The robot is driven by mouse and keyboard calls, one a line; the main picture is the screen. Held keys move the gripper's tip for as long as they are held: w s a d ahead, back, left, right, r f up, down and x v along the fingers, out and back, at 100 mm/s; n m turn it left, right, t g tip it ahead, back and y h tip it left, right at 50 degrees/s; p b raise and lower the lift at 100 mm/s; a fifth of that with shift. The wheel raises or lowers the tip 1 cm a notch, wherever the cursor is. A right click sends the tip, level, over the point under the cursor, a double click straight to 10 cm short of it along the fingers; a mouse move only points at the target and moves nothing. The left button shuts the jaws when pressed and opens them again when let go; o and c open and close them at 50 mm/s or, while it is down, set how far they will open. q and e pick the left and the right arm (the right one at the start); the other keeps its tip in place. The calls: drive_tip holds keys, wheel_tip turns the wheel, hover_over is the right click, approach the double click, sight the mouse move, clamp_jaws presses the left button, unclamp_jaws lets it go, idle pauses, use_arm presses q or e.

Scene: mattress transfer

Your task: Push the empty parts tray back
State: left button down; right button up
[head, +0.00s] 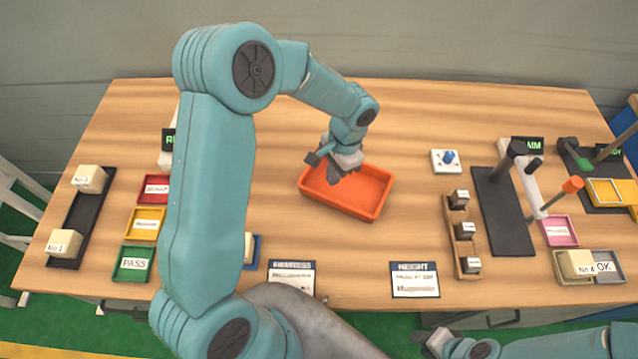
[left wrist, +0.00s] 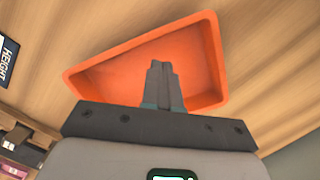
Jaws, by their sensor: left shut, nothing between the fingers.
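The orange parts tray (head: 365,197) lies empty on the wooden table, right of the table's middle line in the head view. My left gripper (head: 336,174) is shut with nothing in it and is over the tray's left part. In the left wrist view the shut fingers (left wrist: 160,76) show in front of the tray (left wrist: 120,78), over its inside. I cannot tell whether the fingertips touch the tray. My right gripper (head: 435,342) is low at the front edge of the head view; its fingers are too unclear to judge.
Bare table lies behind and left of the tray. A small white box with a blue knob (head: 447,160) and a wooden rack of blocks (head: 461,235) stand to the right. The HEIGHT card (head: 415,280) lies in front. Labelled bins (head: 145,224) stand at the left.

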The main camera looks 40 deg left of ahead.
sight(319, 193)
use_arm(q)
drive_tip(key=s, duration=0.2)
drive_tip(key=s+a, duration=0.1)
drive_tip(key=shift+s+a+f+b, duration=0.1)
drive_tip(key=shift+s+f+b, duration=0.25)
drive_tip(key=shift+f+b, duration=0.45)
drive_tip(key=shift+s, duration=0.1)
